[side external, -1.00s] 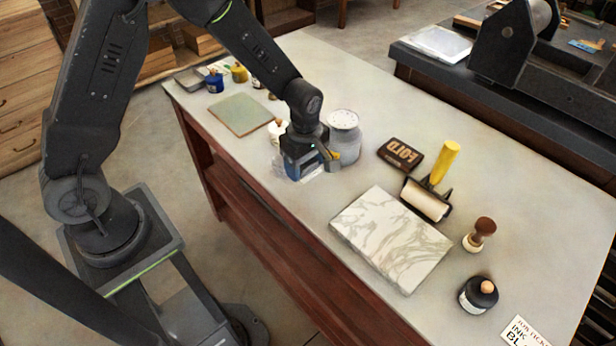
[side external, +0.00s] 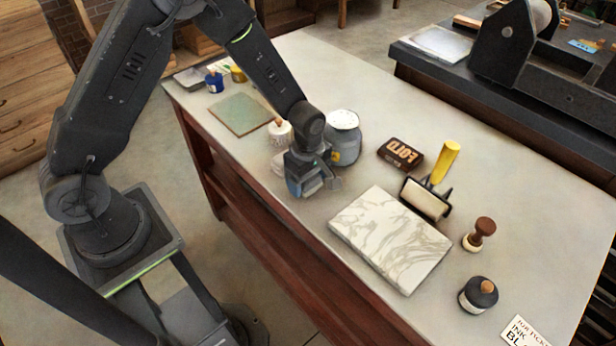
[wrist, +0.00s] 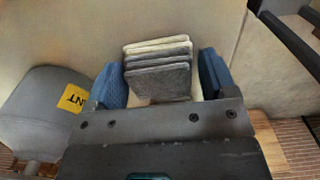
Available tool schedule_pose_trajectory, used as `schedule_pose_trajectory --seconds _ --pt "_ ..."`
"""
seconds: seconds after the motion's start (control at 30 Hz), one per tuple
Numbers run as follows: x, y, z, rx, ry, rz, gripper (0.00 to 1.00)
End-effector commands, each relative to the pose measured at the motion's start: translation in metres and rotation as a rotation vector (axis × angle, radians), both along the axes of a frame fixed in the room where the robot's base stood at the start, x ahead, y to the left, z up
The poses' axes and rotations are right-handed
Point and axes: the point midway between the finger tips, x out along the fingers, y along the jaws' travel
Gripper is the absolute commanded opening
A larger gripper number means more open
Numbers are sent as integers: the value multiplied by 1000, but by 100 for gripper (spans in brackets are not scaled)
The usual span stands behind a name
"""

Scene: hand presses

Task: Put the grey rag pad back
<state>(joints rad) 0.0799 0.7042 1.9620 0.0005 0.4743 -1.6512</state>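The grey rag pad (wrist: 158,80), a layered grey and off-white block, sits between the blue fingertips in the wrist view. My gripper (wrist: 160,82) appears shut on it, one finger at each side, though a narrow pale strip shows by the right finger. In the side view my gripper (side external: 313,186) points down over the worktop near its front edge, left of the marble slab. The pad is mostly hidden by the fingers there, and I cannot tell its exact height above the worktop.
A grey tin (side external: 345,143) stands right behind my gripper, and a white jar (side external: 280,132) is behind left. A marble slab (side external: 390,238), a brayer (side external: 426,198) and a dark FOLD box (side external: 400,154) lie to the right. A green mat (side external: 240,114) lies back left.

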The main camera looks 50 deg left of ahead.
Motion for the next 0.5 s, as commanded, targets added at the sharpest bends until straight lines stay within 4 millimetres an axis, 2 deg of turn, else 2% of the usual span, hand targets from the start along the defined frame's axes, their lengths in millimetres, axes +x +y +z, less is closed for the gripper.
schedule_pose_trajectory --seconds 0.03,0.13,0.37,0.5 --pt "0 0 0 0 0 0 82" --pt "0 0 0 0 0 0 91" --pt "0 0 1 0 0 0 91" --pt "1 0 11 0 -3 0 91"
